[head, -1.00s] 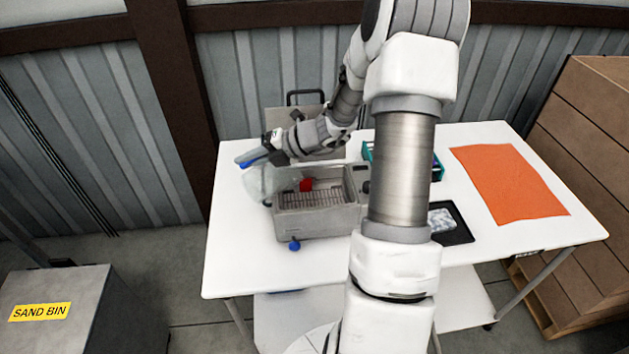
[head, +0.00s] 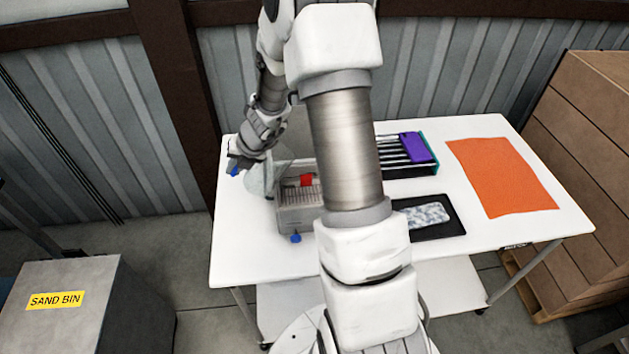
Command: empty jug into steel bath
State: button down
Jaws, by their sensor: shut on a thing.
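The steel bath (head: 297,221) stands on the white table, with a wire rack and a red item (head: 307,180) inside and a blue drain knob (head: 295,238) at its front. My arm hides its right part. The clear jug (head: 268,178) is at the bath's left end, a faint see-through shape that looks tilted. My gripper (head: 238,166) is left of the jug and shut on it, with a bit of blue showing at the fingers. Whether liquid is in the jug or running from it cannot be made out.
Right of my arm are a teal-edged rack (head: 433,150) with a purple item (head: 413,146) and a black tray (head: 450,228) holding a patterned pack (head: 425,214). An orange mat (head: 500,178) lies farther right. The white table (head: 250,262) is bare at front left.

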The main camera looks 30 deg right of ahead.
jog(key=f, duration=0.1)
jog(key=a+f+h, duration=0.1)
jog(key=g+h, duration=0.1)
jog(key=shift+w+a+f+n, duration=0.25)
jog(key=shift+a+f+n, duration=0.05)
jog(key=shift+a+f, duration=0.1)
jog(key=shift+a+h, duration=0.1)
jog(key=shift+h, duration=0.2)
jog(key=shift+a+f, duration=0.15)
jog(key=shift+f, duration=0.15)
jog(key=shift+w+a+h, duration=0.1)
jog(key=shift+w+h, duration=0.05)
jog(key=shift+h, duration=0.25)
jog(key=shift+a+f+n+g+h, duration=0.2)
jog(key=shift+f+n+g+h, duration=0.15)
jog(key=shift+f+h, duration=0.65)
jog(key=shift+w+f, duration=0.1)
jog(key=shift+f, duration=0.15)
